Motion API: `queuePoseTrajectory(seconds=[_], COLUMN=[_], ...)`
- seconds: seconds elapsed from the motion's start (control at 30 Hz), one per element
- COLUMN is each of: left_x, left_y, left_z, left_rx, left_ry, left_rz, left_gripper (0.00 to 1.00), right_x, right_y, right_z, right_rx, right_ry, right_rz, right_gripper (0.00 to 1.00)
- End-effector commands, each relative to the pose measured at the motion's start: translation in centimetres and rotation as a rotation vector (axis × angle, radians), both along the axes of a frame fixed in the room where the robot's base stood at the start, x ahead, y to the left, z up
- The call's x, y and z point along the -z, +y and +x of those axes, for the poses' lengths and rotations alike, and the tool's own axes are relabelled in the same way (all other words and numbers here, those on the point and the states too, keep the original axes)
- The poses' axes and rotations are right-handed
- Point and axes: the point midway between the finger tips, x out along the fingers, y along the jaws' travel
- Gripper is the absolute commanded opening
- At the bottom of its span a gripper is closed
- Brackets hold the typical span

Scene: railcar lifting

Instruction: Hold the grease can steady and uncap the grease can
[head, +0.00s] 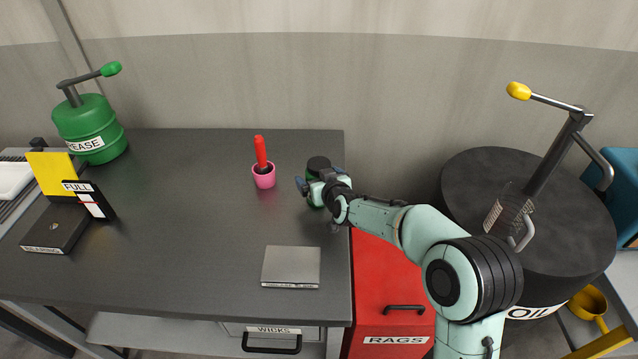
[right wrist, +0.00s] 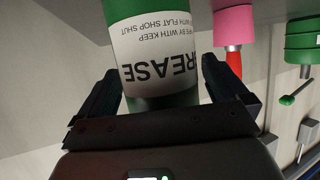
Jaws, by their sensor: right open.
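The small green grease can (head: 312,174) stands near the right edge of the dark table in the head view. Its black cap (head: 319,162) is on top. In the right wrist view the can (right wrist: 160,55) shows a white label reading GREASE, upside down. My right gripper (head: 318,188) is at the can in the head view. Its open fingers (right wrist: 162,88) stand on both sides of the can's body in the right wrist view, with visible gaps. The can's lower part is partly hidden by the gripper in the head view. My left gripper is not in view.
A pink cup (head: 263,180) with a red-handled tool stands left of the can. A grey box (head: 291,267) lies near the front. A larger green GREASE drum (head: 90,122) with a crank stands far left. Right are a red RAGS cabinet (head: 385,310) and a black OIL drum (head: 480,180).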

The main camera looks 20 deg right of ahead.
Motion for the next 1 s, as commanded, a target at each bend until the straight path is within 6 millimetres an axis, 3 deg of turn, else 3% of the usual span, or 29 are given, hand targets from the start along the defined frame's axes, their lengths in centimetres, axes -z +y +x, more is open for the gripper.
queuePoseTrajectory(seconds=[0.03, 0.23, 0.27, 0.67, 0.87, 1.0], left_x=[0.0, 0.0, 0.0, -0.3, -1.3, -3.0], left_y=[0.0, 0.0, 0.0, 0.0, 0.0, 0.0], left_z=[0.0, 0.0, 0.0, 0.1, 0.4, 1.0], left_rx=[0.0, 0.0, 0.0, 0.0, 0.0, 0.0], left_ry=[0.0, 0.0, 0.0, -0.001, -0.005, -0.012], left_rz=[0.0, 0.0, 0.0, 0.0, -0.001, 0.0], left_gripper=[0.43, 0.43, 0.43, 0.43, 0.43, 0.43], right_x=[0.0, 0.0, 0.0, -1.2, -4.2, -7.8], right_y=[0.0, 0.0, 0.0, 0.1, 0.1, 0.2], right_z=[0.0, 0.0, 0.0, 0.0, 0.1, 0.1], right_rx=[0.0, 0.0, 0.0, -0.001, -0.001, -0.003], right_ry=[0.0, -0.001, -0.001, -0.007, -0.009, -0.011], right_rz=[0.0, 0.0, 0.0, -0.001, 0.0, 0.001], right_gripper=[1.0, 0.35, 0.33, 0.33, 0.33, 0.33])
